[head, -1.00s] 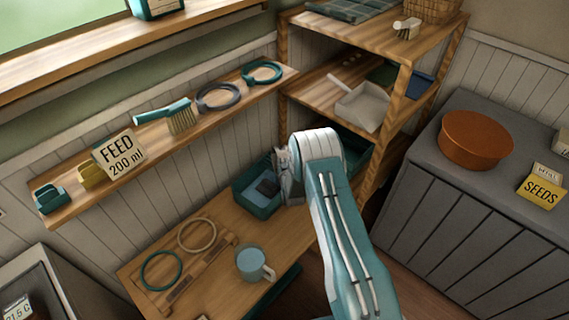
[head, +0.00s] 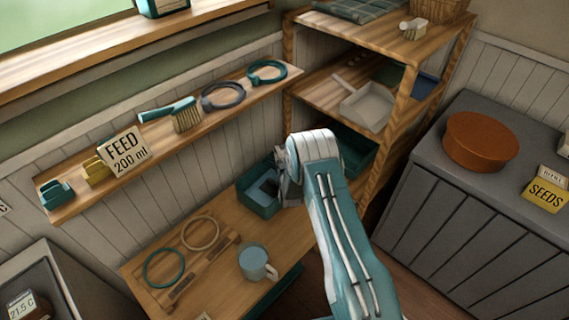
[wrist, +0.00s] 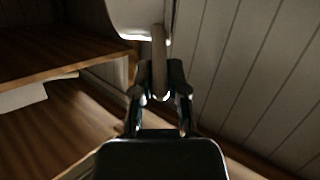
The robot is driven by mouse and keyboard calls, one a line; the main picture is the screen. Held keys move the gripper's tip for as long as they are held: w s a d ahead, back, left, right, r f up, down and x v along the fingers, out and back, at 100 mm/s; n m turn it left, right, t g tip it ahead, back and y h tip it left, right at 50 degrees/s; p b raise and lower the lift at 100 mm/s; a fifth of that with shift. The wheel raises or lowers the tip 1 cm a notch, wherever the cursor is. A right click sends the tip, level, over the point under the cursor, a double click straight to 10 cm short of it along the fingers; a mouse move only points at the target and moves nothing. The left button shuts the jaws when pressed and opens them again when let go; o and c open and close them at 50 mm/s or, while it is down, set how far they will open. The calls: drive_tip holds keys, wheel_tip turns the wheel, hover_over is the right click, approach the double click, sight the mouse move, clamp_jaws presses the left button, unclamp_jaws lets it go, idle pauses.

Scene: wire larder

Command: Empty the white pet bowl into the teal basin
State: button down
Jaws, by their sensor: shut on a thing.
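The teal basin (head: 253,203) stands at the far end of the wooden bench, just left of my gripper (head: 286,182). A pale blue patch shows inside it; I cannot tell whether that is its contents or a reflection. In the wrist view my gripper (wrist: 160,88) is shut on a narrow tan part below a whitish, rounded body, which I take to be the white pet bowl (wrist: 139,18). Only its lower edge shows at the top of the picture. In the head view the bowl is hidden by my wrist, so its tilt and contents cannot be told.
A blue-topped mug (head: 254,264) and two rings on a wooden rack (head: 192,268) are on the bench. The shelf unit (head: 397,100) with a white dustpan (head: 367,104) stands close behind my gripper. A narrow wall shelf (head: 215,113) runs at left.

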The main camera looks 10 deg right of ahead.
drive_tip(key=shift+r, duration=0.1)
drive_tip(key=d+r+m+y, duration=0.3)
drive_tip(key=d+r+m, duration=0.1)
drive_tip(key=r+m, duration=0.1)
drive_tip(key=shift+w+d+r+m+g, duration=0.3)
drive_tip(key=shift+d+r+m, duration=0.1)
drive_tip(key=shift+m, duration=0.3)
drive_tip(key=shift+r+m+y, duration=1)
drive_tip(key=shift+r+m, duration=0.7)
drive_tip(key=shift+r, duration=0.1)
